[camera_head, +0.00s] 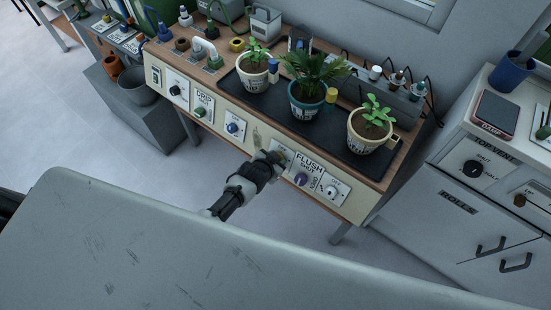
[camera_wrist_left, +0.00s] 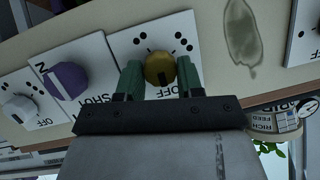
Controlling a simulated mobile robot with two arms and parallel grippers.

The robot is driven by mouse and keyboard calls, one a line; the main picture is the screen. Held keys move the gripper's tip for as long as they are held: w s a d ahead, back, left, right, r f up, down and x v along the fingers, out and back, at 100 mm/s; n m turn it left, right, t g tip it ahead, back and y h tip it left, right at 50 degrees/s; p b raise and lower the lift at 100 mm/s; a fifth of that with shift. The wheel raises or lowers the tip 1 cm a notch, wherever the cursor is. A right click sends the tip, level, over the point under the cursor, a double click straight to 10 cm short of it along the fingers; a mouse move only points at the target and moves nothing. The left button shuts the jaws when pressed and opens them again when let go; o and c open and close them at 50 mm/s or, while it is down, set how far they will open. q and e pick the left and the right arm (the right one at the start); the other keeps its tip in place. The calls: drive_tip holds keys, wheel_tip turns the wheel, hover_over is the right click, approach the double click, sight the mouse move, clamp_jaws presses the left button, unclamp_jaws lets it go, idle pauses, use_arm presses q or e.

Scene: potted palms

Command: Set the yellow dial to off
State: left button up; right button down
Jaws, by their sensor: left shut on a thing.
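The yellow dial (camera_wrist_left: 159,66) sits on a white plate (camera_wrist_left: 128,43) printed OFF, with groups of black dots around it. The wrist view shows the plate upside down, so OFF reads below the dial. I cannot make out clearly where the dial's pointer stands. My left gripper (camera_wrist_left: 159,80) has its green fingers on either side of the dial and is shut on it. In the head view my left gripper (camera_head: 272,160) reaches the panel front and hides most of the dial. My right gripper is not in view.
A purple dial (camera_wrist_left: 66,80) marked SHUT and a white dial (camera_wrist_left: 19,108) sit beside it on the panel. A blue dial (camera_head: 232,127) is on the other side. Potted plants stand on a black tray (camera_head: 335,146) above. A grey surface (camera_head: 120,245) fills the foreground.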

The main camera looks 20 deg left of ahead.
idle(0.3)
use_arm(q)
drive_tip(key=o, duration=0.9)
drive_tip(key=p+v, duration=0.2)
drive_tip(key=v, duration=0.8)
drive_tip(key=shift+s+a+r, duration=0.1)
drive_tip(key=shift+s+r, duration=0.1)
drive_tip(key=shift+s, duration=0.1)
